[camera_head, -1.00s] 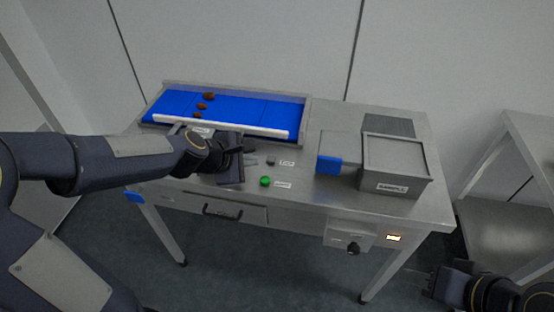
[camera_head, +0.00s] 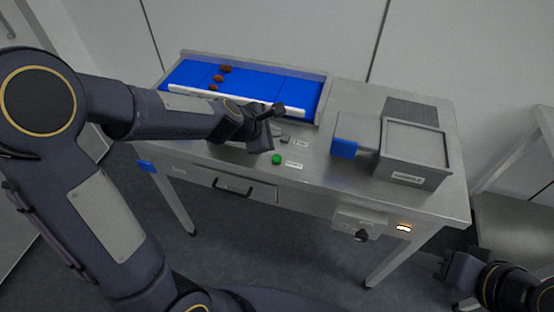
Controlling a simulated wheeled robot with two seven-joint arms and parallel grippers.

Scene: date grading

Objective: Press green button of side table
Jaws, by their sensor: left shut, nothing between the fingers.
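The green button (camera_head: 277,159) is a small round knob on the metal top of the side table (camera_head: 310,171), near its front edge, with a white label to its right. A dark button (camera_head: 285,140) sits just behind it, also labelled. My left gripper (camera_head: 275,110) is shut and empty. It is above the table, behind the green button and near the white bar of the blue belt, apart from the green button. My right gripper (camera_head: 444,268) is low at the bottom right, off the table; its finger state is unclear.
A blue belt tray (camera_head: 250,85) with several brown dates lies at the back left. A grey box (camera_head: 412,155) and a blue-fronted scoop (camera_head: 345,149) stand at the right. A drawer handle (camera_head: 232,190) and a dark knob (camera_head: 362,235) are on the front.

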